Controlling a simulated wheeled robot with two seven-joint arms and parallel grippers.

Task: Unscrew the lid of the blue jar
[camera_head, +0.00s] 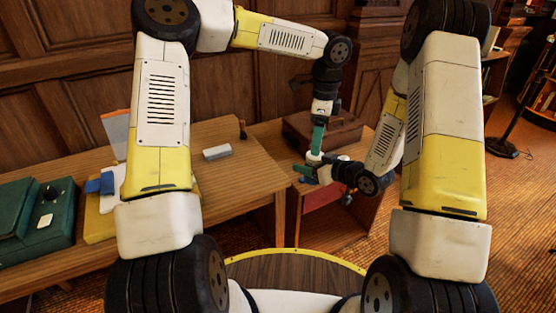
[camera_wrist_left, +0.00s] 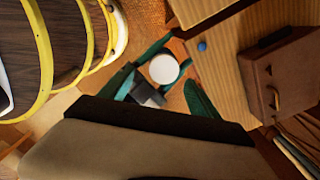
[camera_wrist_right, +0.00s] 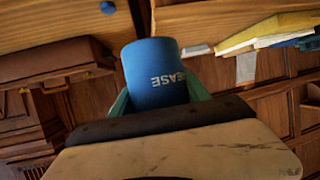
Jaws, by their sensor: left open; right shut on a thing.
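The blue jar (camera_wrist_right: 155,85) with white lettering fills the middle of the right wrist view. My right gripper (camera_wrist_right: 158,100) is shut on it, with green fingers on either side of its body. The jar's round white lid (camera_wrist_left: 164,69) shows from above in the left wrist view, and at the head view's centre (camera_head: 313,157). My left gripper (camera_head: 318,140) points down from above the lid; its green fingers are open, one to each side of the lid in the left wrist view (camera_wrist_left: 163,92). I cannot tell whether they touch it. My right gripper (camera_head: 308,174) comes in from the right, below the lid.
A brown wooden box (camera_head: 335,132) stands on the table behind the jar; a small blue knob (camera_wrist_left: 202,46) is nearby. A red-fronted drawer (camera_head: 325,205) is below. A pale block (camera_head: 217,152) and a green case (camera_head: 40,222) are on the left desk, whose middle is mostly clear.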

